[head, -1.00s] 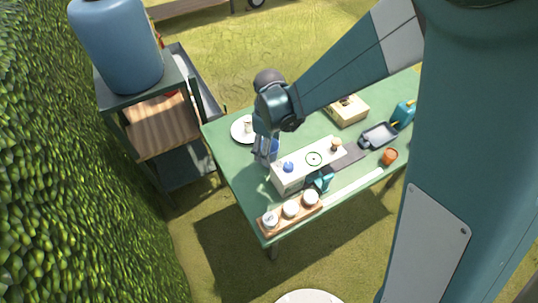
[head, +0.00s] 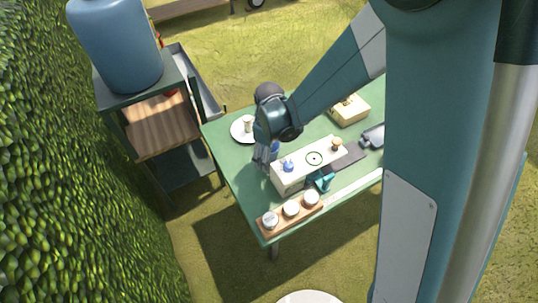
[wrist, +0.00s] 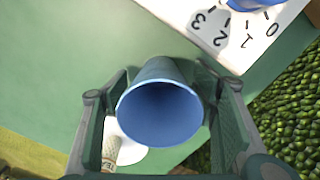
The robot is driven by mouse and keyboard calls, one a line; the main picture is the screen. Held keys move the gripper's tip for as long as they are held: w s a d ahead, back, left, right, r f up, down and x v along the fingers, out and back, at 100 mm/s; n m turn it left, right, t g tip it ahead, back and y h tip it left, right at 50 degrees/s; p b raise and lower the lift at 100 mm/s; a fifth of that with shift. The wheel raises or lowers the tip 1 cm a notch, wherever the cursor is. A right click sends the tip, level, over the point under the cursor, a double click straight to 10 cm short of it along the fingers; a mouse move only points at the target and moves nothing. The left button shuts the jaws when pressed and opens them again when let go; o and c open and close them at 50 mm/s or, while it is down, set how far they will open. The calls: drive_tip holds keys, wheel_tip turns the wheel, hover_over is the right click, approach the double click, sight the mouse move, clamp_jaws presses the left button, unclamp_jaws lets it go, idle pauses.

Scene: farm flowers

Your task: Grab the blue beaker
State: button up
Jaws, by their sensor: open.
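The blue beaker (wrist: 160,110) stands on the green table in the wrist view, its open mouth facing the camera. My gripper (wrist: 162,76) is open, with one finger on each side of the beaker. I cannot tell whether either finger touches it. In the head view my gripper (head: 264,157) is low over the table's left part, beside the white scale box. Only a small piece of the beaker (head: 275,147) shows there, because my gripper hides the rest.
The white box (head: 292,180) with a blue knob is close beside the beaker. A white plate (head: 238,134) with a small jar is behind it. A wooden rack (head: 281,221) of several jars lines the front edge. A yellow box (head: 350,112) stands farther right.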

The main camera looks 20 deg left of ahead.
idle(0.5)
drive_tip(key=c, duration=0.9)
drive_tip(key=shift+c, duration=0.2)
